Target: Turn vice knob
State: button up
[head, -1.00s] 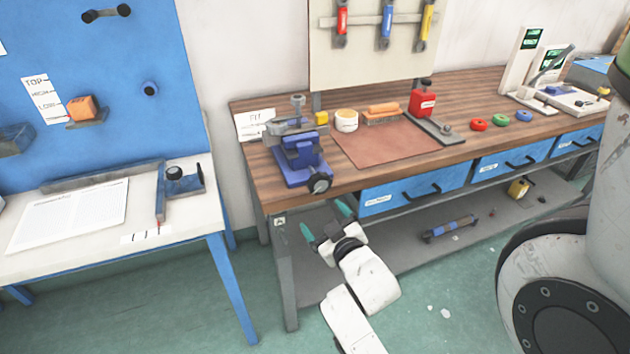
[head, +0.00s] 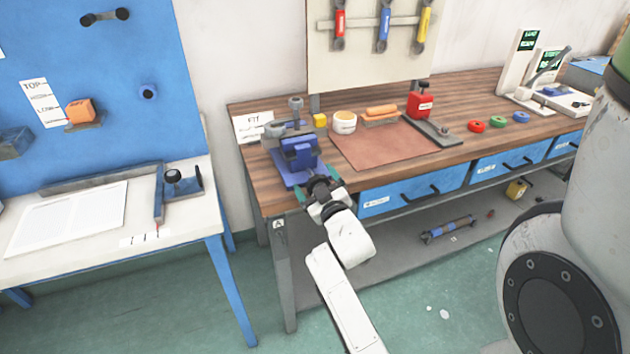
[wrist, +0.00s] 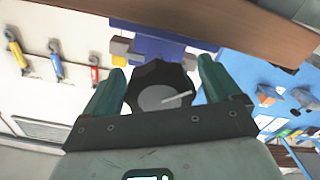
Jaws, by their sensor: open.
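The blue vice (head: 297,157) stands at the left front corner of the wooden workbench. Its dark round knob (wrist: 160,92) fills the middle of the wrist view, with a light line on its face. My gripper (head: 322,183) is at the front of the vice, at the bench's front edge. In the wrist view my gripper's (wrist: 158,88) two green fingers are open, one on each side of the knob. I cannot tell whether they touch it. In the head view the knob is mostly hidden by my gripper.
The wooden bench (head: 245,158) has a brown mat (head: 380,150) to the right of the vice. Blue drawers (head: 416,192) lie below the bench edge, right of my gripper. A white table (head: 90,255) with a blue leg stands to the left.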

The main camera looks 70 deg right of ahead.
jog(key=shift+w+d, duration=0.25)
jog(key=shift+d, duration=0.1)
jog(key=c, duration=1)
jog(key=shift+f+m+b, duration=0.2)
jog(key=shift+m+b, duration=0.3)
jog(key=shift+b, duration=0.25)
jog(key=shift+r+m, duration=0.15)
jog(key=shift+m, duration=0.15)
jog(key=o, duration=1)
